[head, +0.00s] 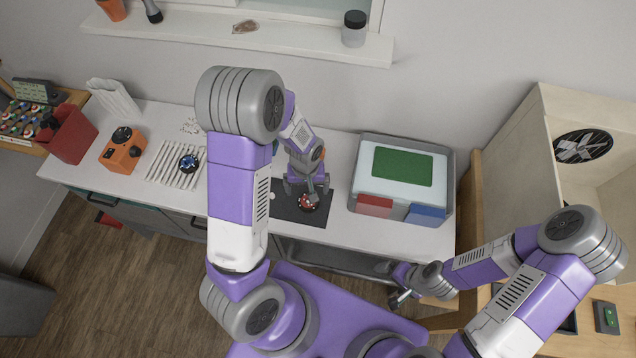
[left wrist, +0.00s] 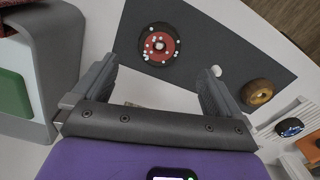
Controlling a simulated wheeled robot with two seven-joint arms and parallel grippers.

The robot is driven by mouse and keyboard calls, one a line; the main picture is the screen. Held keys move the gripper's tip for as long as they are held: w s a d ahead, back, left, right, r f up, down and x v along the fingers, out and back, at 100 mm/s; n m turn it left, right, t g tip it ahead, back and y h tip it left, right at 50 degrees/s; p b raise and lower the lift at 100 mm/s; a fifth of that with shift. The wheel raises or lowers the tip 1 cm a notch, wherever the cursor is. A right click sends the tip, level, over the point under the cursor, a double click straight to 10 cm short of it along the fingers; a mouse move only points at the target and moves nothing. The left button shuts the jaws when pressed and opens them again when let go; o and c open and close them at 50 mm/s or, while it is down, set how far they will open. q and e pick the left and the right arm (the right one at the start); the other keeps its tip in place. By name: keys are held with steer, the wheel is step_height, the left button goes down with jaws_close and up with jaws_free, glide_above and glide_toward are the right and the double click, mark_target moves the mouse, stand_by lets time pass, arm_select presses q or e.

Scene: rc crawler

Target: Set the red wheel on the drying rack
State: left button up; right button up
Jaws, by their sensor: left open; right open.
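The red wheel (head: 308,202), a black tyre with a red hub and white dots, lies flat on the dark mat (head: 283,212). It also shows in the left wrist view (left wrist: 160,46). My left gripper (head: 306,187) is open and empty above the mat, its fingers (left wrist: 158,80) apart with the wheel just beyond the tips. The drying rack (head: 160,165) is a white slatted rack left of my left arm, with a blue wheel (head: 188,162) on it. My right gripper (head: 400,298) is open and empty at the lower right, off the counter.
An orange box (head: 122,152) and red bin (head: 68,135) stand left of the rack. A grey tub with a green panel (head: 403,166) stands right of the mat. In the left wrist view, a tan ring (left wrist: 257,92) lies at the mat's edge. My left arm crosses between rack and mat.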

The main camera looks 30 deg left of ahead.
mark_target(308, 202)
arm_select(q)
steer(key=shift+f, duration=0.25)
steer(key=shift+s+f, duration=0.2)
steer(key=shift+f, duration=0.35)
steer(key=shift+s+f, duration=0.15)
steer(key=shift+f, duration=0.4)
steer(key=shift+w+d+f, duration=0.1)
steer(key=shift+w+f, duration=0.05)
steer(key=shift+f, duration=1)
steer(key=shift+w+f, duration=0.1)
steer(key=shift+f, duration=1.05)
steer(key=shift+c, duration=0.5)
steer(key=c, duration=1)
